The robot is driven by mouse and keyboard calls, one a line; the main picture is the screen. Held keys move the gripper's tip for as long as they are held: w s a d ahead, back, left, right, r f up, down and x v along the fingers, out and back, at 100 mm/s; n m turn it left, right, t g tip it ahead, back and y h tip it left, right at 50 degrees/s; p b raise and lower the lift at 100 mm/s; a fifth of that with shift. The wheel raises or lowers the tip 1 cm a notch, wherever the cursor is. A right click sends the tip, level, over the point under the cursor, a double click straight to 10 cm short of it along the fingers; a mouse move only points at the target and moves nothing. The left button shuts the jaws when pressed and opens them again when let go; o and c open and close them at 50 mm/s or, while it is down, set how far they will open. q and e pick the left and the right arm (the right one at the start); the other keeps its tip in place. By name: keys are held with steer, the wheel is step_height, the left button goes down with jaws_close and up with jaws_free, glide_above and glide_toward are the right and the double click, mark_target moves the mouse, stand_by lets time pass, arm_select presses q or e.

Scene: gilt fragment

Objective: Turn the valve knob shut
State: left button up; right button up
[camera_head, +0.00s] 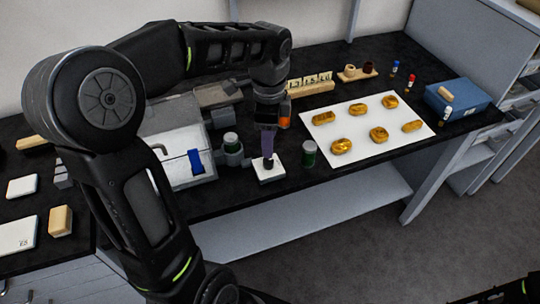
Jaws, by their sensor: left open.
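My left gripper (268,156) points down over a small white block (268,174) near the table's front edge. A small dark piece, possibly the valve knob, shows on top of the block, right at the fingertips. The gripper is open; I cannot tell whether its fingers are around the dark piece or touching it. A grey fitting (232,157) stands just left of the block. My right gripper is not in view.
Green jars stand left (231,142) and right (309,153) of the gripper. A white sheet (350,111) holds several gold pieces. A grey machine with a blue part (195,162) stands left. A blue box (458,93) is far right. The table's front edge is close.

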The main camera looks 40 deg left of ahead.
mark_target(269, 160)
arm_select(q)
step_height(269, 160, down, 7)
steer(key=shift+f, duration=0.2)
steer(key=shift+c, duration=0.5)
jaws_close()
